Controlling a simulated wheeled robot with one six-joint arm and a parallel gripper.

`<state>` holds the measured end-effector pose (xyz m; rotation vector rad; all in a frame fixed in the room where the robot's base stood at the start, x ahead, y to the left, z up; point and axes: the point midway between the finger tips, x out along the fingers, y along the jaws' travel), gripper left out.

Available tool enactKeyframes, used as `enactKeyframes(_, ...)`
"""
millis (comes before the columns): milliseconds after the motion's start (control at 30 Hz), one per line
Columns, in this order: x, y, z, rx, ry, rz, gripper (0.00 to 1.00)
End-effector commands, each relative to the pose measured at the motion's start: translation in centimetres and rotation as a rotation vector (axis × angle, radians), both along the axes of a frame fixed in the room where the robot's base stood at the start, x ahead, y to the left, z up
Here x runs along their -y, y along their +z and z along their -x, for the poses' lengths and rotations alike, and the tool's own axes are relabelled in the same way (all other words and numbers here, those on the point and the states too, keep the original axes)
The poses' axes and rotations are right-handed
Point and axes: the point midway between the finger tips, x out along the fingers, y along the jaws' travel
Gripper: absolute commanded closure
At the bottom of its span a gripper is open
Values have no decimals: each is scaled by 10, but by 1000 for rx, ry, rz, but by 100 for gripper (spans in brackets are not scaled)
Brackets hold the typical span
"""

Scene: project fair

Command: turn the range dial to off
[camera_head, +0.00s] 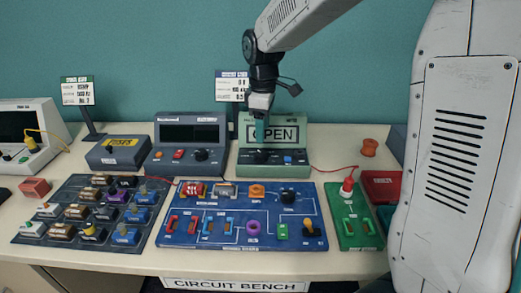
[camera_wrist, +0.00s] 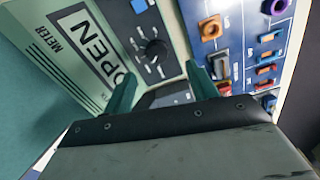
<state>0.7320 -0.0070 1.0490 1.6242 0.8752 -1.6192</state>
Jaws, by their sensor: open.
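The green meter (camera_head: 291,170) stands at the back middle of the bench, its display reading OPEN. It also shows in the wrist view (camera_wrist: 60,75). Its round black range dial (camera_wrist: 155,49) sits on the front panel, with small white labels around it too blurred to read. In the head view the dial (camera_head: 262,157) is partly hidden at my fingertips. My gripper (camera_wrist: 162,72) is open and empty, with its green fingers pointing at the panel. In the wrist view the dial appears just beyond the fingertips, between their lines; contact cannot be told.
A blue button (camera_wrist: 139,6) is on the meter's panel beside the dial. A grey instrument (camera_head: 187,160) with its own knob stands left of the meter. A blue circuit board (camera_head: 270,215) lies in front, with a green board (camera_head: 356,232) to its right.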

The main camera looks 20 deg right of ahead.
Motion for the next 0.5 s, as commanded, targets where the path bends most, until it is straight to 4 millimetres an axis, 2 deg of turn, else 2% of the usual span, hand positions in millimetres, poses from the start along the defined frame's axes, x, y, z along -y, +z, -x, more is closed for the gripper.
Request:
enactKeyframes(100,-2,-9,-8,-5,28,0,42)
enactKeyframes(233,-2,-24,-9,-6,33,0,42)
enactKeyframes(500,-2,-67,-8,-7,31,0,42)
